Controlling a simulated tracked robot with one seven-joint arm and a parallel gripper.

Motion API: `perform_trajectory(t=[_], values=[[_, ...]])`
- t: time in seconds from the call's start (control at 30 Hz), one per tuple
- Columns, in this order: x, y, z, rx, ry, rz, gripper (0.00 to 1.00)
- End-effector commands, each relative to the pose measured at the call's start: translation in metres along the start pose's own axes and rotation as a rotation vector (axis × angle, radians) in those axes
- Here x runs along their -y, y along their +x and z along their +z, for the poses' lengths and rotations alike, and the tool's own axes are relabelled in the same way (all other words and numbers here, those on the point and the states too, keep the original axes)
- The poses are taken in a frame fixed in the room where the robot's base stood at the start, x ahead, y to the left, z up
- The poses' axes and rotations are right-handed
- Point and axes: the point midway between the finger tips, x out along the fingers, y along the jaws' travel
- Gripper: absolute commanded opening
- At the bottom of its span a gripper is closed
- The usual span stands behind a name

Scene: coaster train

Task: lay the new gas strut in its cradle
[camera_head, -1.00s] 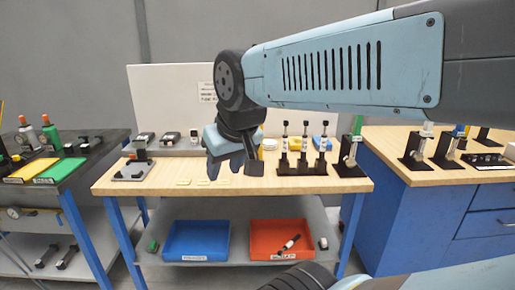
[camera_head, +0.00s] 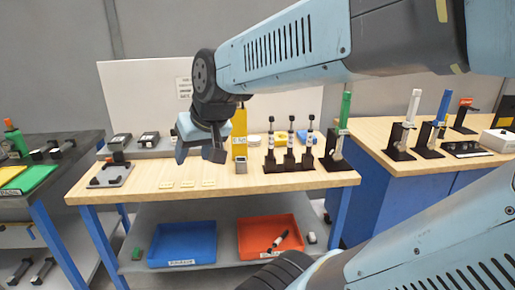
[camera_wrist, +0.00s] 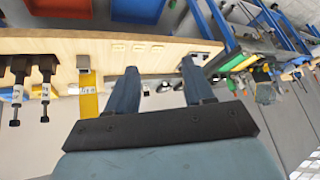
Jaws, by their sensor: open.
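My gripper (camera_head: 200,153) is open and empty above the middle bench; its two blue fingers also show in the wrist view (camera_wrist: 159,68). Three upright struts (camera_head: 291,140) with black ends stand in dark holders at the right part of this bench. A strut with a green body (camera_head: 344,115) leans in a black stand beside them. A dark and white strut (camera_head: 279,239) lies in the red bin (camera_head: 246,235). I cannot tell which is the new strut.
A yellow upright piece (camera_head: 239,132) stands behind the gripper's right side. Yellow labels (camera_head: 188,184) lie along the bench's front. A blue bin (camera_head: 182,243) is on the lower shelf. The right bench (camera_head: 385,150) holds several stands. The bench's front middle is otherwise clear.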

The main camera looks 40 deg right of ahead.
Motion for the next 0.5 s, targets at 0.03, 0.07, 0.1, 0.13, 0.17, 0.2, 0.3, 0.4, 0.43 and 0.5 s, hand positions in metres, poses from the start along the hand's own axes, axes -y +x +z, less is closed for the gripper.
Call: perform_trajectory(t=[0.03,0.07,0.1,0.13,0.17,0.2,0.3,0.4,0.43,0.5], values=[[0.001,0.015,-0.013,-0.019,0.034,-0.022,0.52],[0.001,0.022,-0.022,-0.038,0.057,-0.034,0.52],[0.001,0.033,-0.033,-0.063,0.089,-0.046,0.52],[0.0,0.041,-0.041,-0.082,0.114,-0.053,0.52],[-0.002,0.048,-0.049,-0.101,0.14,-0.059,0.52],[-0.004,0.059,-0.059,-0.127,0.173,-0.063,0.52],[-0.015,0.085,-0.082,-0.189,0.261,-0.056,0.52],[-0.03,0.111,-0.102,-0.253,0.347,-0.028,0.52],[-0.036,0.118,-0.107,-0.273,0.373,-0.014,0.52],[-0.05,0.136,-0.117,-0.318,0.429,0.023,0.52]])
